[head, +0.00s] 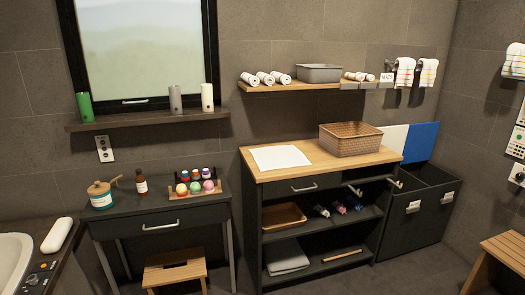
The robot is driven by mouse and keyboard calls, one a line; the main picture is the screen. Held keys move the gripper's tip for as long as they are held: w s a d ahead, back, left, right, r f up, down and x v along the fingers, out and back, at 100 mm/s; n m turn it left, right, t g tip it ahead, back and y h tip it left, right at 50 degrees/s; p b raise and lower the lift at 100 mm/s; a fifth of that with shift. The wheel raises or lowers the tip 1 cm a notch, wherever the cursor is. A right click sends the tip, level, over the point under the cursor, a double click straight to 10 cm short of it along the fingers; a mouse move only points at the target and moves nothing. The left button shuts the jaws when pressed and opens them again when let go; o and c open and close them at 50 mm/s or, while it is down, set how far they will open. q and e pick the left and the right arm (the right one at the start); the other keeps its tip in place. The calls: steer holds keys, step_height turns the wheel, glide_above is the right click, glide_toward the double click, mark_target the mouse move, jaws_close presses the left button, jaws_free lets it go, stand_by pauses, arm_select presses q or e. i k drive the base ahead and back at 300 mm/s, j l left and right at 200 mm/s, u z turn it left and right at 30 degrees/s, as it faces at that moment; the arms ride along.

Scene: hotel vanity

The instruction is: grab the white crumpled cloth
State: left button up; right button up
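A white cloth (280,157) lies flat on the left part of the wooden top of the dark cabinet. It looks smooth rather than crumpled. No clearly crumpled white cloth shows in the head view. Several small crumpled-looking items (339,208), some of them whitish, lie on the cabinet's middle shelf; they are too small to identify. Neither of my grippers is in view.
A woven basket (350,141) stands right of the white cloth on the cabinet top (262,174). A wall shelf (300,87) with rolled towels hangs above. Dark bins (415,215) stand at the right, a stool (175,270) in front of the desk (155,213).

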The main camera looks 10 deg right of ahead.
mark_target(323, 211)
steer(key=i+l+z, duration=0.15)
steer(key=i+z, duration=0.75)
steer(key=i, duration=0.2)
